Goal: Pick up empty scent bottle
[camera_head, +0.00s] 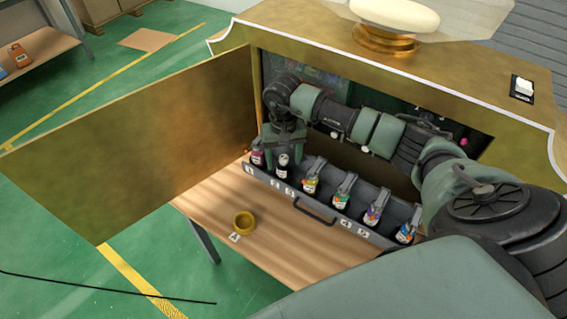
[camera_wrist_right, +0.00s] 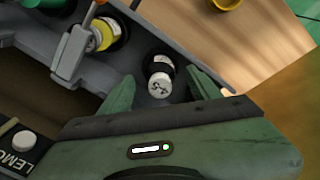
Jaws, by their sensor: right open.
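The scent bottle that looks empty, dark and clear with a white top (camera_head: 282,168), stands in the grey drawer rack (camera_head: 335,212), second from the left. It also shows in the right wrist view (camera_wrist_right: 159,78), its white top bearing dark marks. My right gripper (camera_head: 284,152) reaches down over it from above. In the right wrist view the gripper's green fingers (camera_wrist_right: 165,90) are open, one on each side of the bottle, with visible gaps. The liquid level inside the bottle cannot be made out. My left gripper is not in view.
Several coloured bottles, including an orange-yellow one (camera_head: 310,182), stand in the same rack under grey clips. A yellow ring-like dish (camera_head: 244,223) sits on the wooden table (camera_head: 212,200). The open golden door (camera_head: 140,140) stands left; the cabinet opening encloses my right arm.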

